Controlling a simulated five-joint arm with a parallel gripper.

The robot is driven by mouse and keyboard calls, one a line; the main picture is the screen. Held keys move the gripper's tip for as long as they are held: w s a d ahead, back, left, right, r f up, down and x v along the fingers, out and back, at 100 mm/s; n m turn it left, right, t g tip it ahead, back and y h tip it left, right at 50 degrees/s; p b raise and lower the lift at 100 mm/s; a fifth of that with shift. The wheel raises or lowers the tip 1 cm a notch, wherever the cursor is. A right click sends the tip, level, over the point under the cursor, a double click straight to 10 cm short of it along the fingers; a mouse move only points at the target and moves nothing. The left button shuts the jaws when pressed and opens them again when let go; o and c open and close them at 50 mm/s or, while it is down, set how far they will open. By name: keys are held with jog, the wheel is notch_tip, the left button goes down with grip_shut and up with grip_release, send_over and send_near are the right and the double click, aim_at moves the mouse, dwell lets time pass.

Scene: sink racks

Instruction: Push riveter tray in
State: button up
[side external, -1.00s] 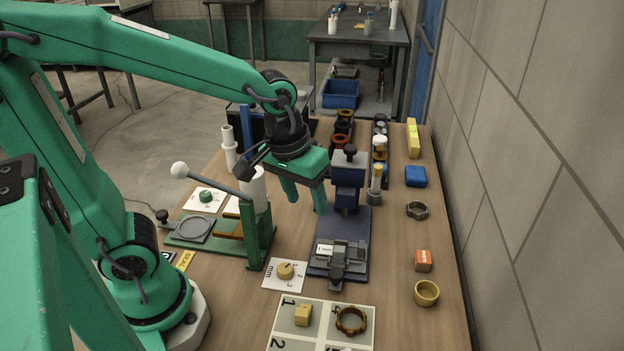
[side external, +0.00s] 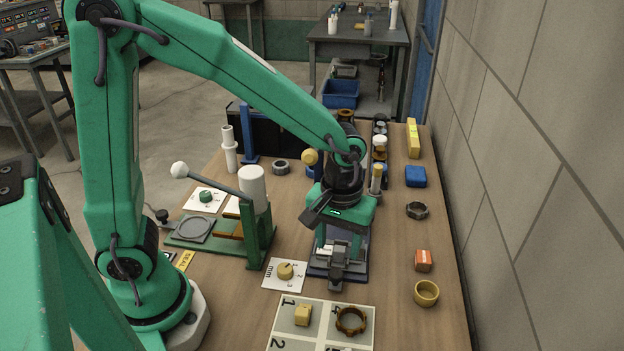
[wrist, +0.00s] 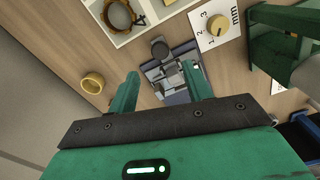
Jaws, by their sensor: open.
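The riveter is a dark blue machine whose base (side external: 318,270) stands on the wooden table. My gripper hides the riveter's upper part.
A green lever press (side external: 258,235) with a white cylinder stands at left. A dial card (side external: 284,274) lies close to the riveter's left front. A white numbered board (side external: 290,335) is in front.

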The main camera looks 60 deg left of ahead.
aim_at(336, 273)
jog(key=shift+f, duration=3.75)
grip_shut()
